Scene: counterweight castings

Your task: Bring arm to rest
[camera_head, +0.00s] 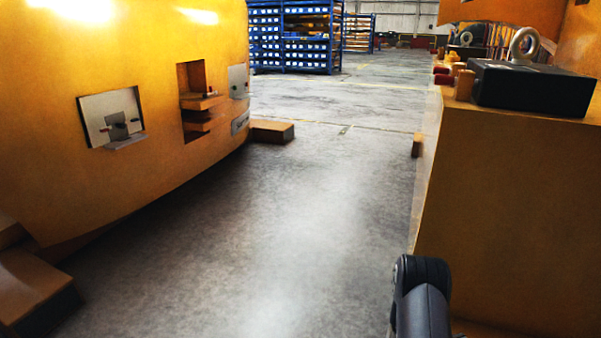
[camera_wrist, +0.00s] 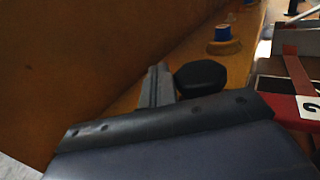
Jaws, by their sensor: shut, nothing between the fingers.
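My arm (camera_head: 422,295) shows at the bottom right of the head view as a dark, rounded link in front of the right-hand yellow casting. My gripper (camera_wrist: 158,84) shows in the wrist view as a grey finger part beyond a dark body that fills the bottom of the picture. It is shut and holds nothing. The fingertips are not seen clearly. A black rounded piece (camera_wrist: 201,77) is just right of the grey part; I cannot tell what it belongs to.
A big yellow casting (camera_head: 60,190) with recesses stands left. The right yellow casting (camera_head: 510,210) carries a dark block (camera_head: 535,90) and a metal ring (camera_head: 524,44). The grey floor (camera_head: 270,230) between is clear. A blue-banded peg (camera_wrist: 224,34) and red numbered part (camera_wrist: 297,108) are near my gripper.

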